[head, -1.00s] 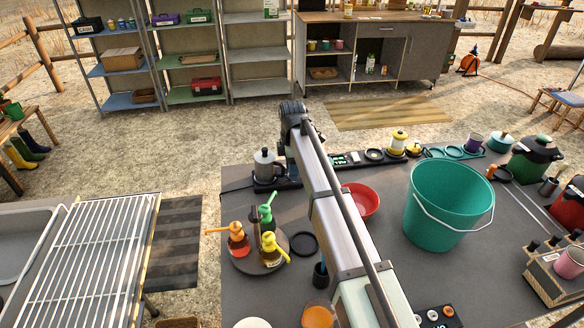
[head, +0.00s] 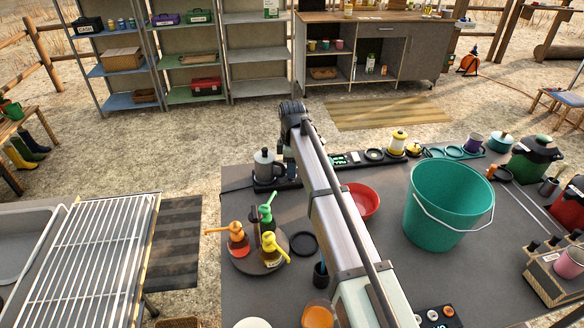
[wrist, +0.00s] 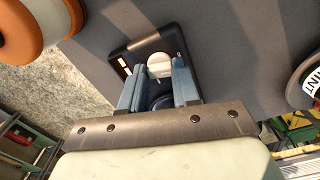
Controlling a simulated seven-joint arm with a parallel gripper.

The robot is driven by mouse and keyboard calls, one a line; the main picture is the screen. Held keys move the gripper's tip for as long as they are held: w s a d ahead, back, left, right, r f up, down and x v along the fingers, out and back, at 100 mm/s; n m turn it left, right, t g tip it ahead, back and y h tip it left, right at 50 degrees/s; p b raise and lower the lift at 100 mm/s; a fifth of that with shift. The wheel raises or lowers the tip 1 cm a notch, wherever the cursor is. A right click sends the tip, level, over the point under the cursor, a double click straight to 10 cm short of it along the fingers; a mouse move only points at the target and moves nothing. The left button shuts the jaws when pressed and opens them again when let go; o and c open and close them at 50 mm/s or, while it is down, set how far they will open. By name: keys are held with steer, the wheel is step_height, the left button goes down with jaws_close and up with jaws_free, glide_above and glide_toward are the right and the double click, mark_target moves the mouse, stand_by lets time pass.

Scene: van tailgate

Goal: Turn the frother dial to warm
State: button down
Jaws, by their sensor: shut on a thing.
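The frother is a grey jug (head: 265,165) on a dark base (head: 268,185) at the table's far left corner in the head view. My gripper (wrist: 160,73) is at the base's right side; my arm hides most of it in the head view. In the wrist view, the dark base (wrist: 138,46) has a pale, round dial (wrist: 160,66) between my blue-grey fingers. The fingers are shut on the dial and cover its sides. A small lit mark (wrist: 123,67) shows left of it. I cannot read the dial's setting.
Right of my arm are a red bowl (head: 362,200) and a large teal bucket (head: 447,205). A round stand (head: 262,254) with several pump bottles is in front of the frother.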

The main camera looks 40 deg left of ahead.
steer(key=shift+m, duration=0.3)
steer(key=c, duration=0.8)
jaws_free()
step_height(320, 180, up, 14)
steer(key=shift+f, duration=0.1)
